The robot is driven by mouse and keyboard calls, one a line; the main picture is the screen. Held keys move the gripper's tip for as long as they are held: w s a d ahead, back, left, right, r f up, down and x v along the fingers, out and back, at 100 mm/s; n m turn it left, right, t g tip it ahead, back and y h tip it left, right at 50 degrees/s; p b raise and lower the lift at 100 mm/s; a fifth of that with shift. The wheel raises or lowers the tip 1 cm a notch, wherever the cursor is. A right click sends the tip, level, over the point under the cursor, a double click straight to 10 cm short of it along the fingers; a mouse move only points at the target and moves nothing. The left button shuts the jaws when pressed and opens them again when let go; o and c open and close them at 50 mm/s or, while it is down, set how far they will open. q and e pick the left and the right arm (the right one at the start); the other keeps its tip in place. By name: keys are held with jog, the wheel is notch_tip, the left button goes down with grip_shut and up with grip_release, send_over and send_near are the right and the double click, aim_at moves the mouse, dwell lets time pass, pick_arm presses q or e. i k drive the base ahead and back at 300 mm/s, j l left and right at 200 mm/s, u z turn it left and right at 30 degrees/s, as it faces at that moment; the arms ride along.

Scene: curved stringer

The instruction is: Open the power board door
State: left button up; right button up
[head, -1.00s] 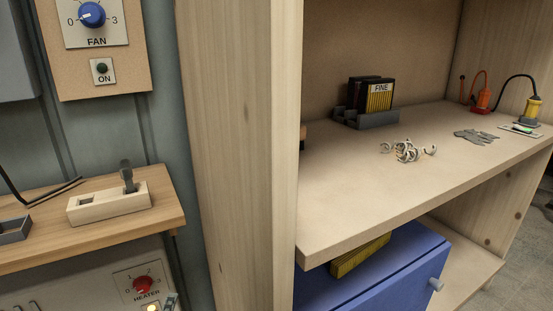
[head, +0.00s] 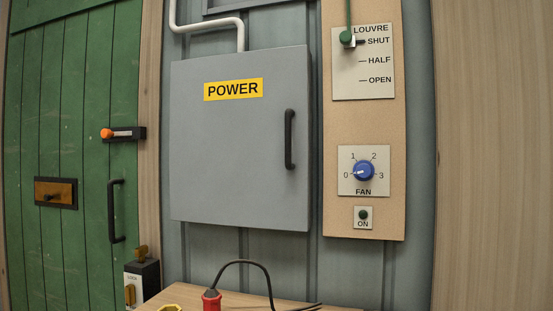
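The power board door (head: 225,150) is a grey panel with a yellow POWER label (head: 233,89). It hangs on the wall in the middle of the head view and looks shut. A black vertical bar handle (head: 289,139) is on its right side. The inside of the board is hidden. Neither of my grippers shows in the head view.
Right of the board is a tan panel with a louvre lever (head: 347,38), a blue fan knob (head: 363,171) and an ON button (head: 363,214). A green door (head: 75,150) is at left. Below is a wooden shelf (head: 250,300) with a red plug (head: 211,300) and black cable.

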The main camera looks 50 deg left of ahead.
aim_at(240, 122)
jog(key=k+u, duration=0.15)
jog(key=k, duration=0.5)
jog(key=l+u, duration=0.1)
jog(key=u, duration=1.4)
jog(key=i+l, duration=0.5)
jog(key=l, duration=0.15)
jog(key=i+j, duration=0.1)
jog(key=j, duration=0.3)
